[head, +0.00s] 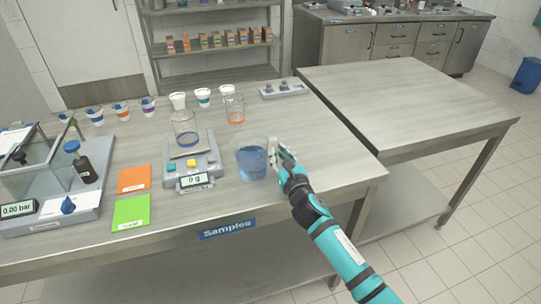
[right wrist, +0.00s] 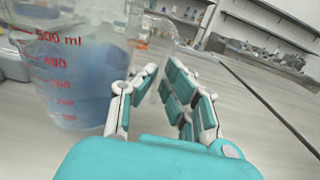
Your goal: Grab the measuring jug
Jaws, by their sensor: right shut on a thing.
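The measuring jug (head: 250,160) is clear, holds blue liquid and stands upright on the bench near its front edge. In the right wrist view the jug (right wrist: 75,80) fills the left side, with red volume marks up to 500 ml. My right gripper (head: 279,156) is at the jug's right side. In the right wrist view its fingers (right wrist: 162,70) are closed around the jug's clear handle, which they partly hide. My left gripper is not in view.
A scale (head: 193,172) with a glass beaker (head: 185,127) stands just left of the jug. Another beaker with orange marks (head: 235,109) and several small cups are behind. Green (head: 131,212) and orange cards lie left. The bench right of my gripper is clear.

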